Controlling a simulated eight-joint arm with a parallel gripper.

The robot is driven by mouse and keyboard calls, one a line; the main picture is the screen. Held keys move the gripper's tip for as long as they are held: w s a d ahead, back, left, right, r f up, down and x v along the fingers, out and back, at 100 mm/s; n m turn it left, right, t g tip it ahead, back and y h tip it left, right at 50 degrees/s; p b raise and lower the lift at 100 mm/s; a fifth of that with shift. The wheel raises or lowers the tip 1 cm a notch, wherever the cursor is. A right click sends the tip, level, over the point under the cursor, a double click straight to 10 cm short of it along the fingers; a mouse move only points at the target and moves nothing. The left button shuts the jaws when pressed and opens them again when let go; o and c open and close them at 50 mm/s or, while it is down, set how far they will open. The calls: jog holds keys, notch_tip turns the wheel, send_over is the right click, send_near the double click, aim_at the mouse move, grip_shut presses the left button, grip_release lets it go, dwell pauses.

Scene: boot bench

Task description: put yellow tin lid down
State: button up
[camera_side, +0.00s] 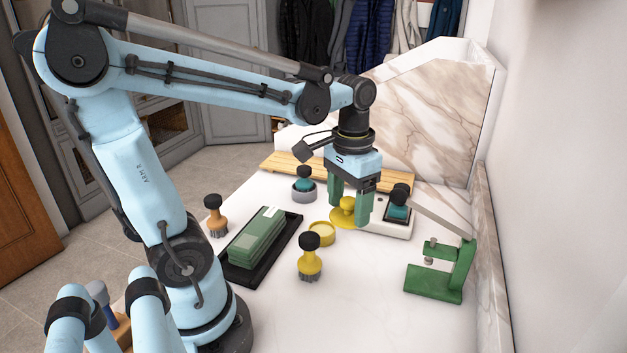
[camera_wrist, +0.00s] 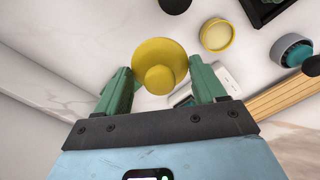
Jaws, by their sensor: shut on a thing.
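The yellow tin lid (camera_side: 343,217) is a round disc with a knob on top. My gripper (camera_side: 350,207) points down, its green fingers closed on the knob. In the wrist view the lid (camera_wrist: 158,50) shows between the fingertips of my gripper (camera_wrist: 160,76), knob towards me. The lid is low over the white bench; I cannot tell whether it touches it. The open yellow tin (camera_side: 321,233) stands just in front and to the left of the lid, apart from it; it also shows in the wrist view (camera_wrist: 217,36).
A white block (camera_side: 386,229) with a dark-knobbed teal piece stands close behind the lid. A green stand (camera_side: 437,283) is at right. The front bench is clear.

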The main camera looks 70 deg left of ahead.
jog(key=shift+w+d+r, duration=0.15)
jog(key=shift+r, duration=0.2)
jog(key=w+a+r, duration=0.1)
jog(key=w+r, duration=0.2)
jog(key=r, duration=0.4)
jog(key=w+a+r, duration=0.2)
jog(key=w+r, duration=0.1)
jog(key=r, duration=0.4)
jog(key=f, duration=2.7)
jog(key=shift+s+f, duration=0.2)
jog(key=shift+f, duration=0.05)
jog(key=o, duration=1)
jog(key=shift+f, duration=0.15)
jog(key=shift+r, duration=2.95)
